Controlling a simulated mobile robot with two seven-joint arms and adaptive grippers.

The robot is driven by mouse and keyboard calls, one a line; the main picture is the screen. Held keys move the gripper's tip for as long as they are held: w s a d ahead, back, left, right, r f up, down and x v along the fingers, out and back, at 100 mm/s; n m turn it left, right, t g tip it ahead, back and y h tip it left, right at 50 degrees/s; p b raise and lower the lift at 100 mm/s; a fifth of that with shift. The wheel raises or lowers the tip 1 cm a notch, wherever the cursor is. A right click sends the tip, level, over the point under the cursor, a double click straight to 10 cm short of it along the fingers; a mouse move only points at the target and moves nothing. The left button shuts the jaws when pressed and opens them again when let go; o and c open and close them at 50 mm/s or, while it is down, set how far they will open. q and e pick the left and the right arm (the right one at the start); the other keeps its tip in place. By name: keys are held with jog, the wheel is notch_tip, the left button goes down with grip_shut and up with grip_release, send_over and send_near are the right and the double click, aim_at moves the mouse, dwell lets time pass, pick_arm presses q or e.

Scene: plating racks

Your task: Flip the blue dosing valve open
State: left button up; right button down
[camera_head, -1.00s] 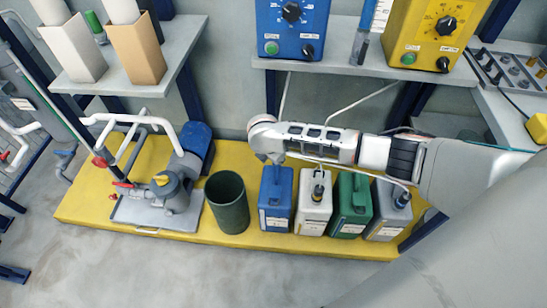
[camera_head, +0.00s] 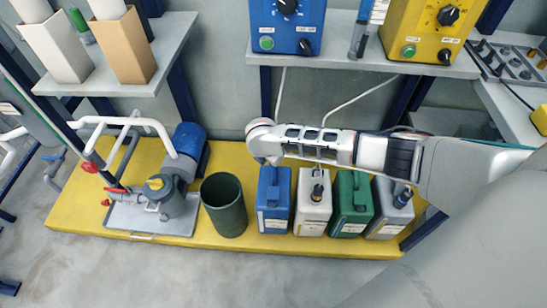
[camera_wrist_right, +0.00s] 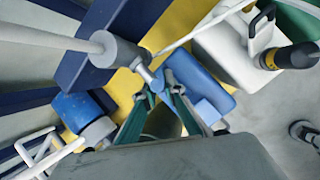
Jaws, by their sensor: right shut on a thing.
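In the right wrist view, a grey pipe fitting (camera_wrist_right: 120,52) ends in a small grey valve stub, with a small blue lever (camera_wrist_right: 158,80) beside it. My right gripper (camera_wrist_right: 163,92) has its two dark green fingers drawn together at this lever, shut on it. How far the lever is turned is hard to tell. In the head view my right arm's white wrist (camera_head: 265,142) hangs above the blue canister, and hides the valve and fingertips. My left gripper is in neither view.
Below stand a blue canister (camera_head: 273,200), a white canister (camera_head: 312,202), a green canister (camera_head: 351,204) and a grey canister (camera_head: 391,208) on a yellow platform (camera_head: 75,205). A dark green bin (camera_head: 225,205) and a pump (camera_head: 172,195) stand to the left. Shelves (camera_head: 350,62) run above.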

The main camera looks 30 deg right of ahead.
jog(key=shift+r+h+p, duration=0.25)
jog(key=shift+h+p, duration=0.05)
jog(key=shift+p, duration=0.1)
jog(key=shift+d+g, duration=0.1)
jog(key=shift+g, duration=0.3)
jog(key=shift+s+d+f+n+h+p, duration=0.15)
jog(key=shift+f+n+h+p, duration=0.15)
jog(key=shift+h, duration=0.2)
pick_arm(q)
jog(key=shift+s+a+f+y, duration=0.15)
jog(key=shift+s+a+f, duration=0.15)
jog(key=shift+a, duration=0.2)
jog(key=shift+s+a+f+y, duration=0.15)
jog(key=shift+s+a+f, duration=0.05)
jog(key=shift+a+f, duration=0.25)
pick_arm(e)
jog(key=shift+s+d+f+g+h, duration=0.1)
jog(key=shift+g+h, duration=0.2)
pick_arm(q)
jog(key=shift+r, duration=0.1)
pick_arm(e)
jog(key=c, duration=2.1)
grip_release()
jog(key=shift+s, duration=0.1)
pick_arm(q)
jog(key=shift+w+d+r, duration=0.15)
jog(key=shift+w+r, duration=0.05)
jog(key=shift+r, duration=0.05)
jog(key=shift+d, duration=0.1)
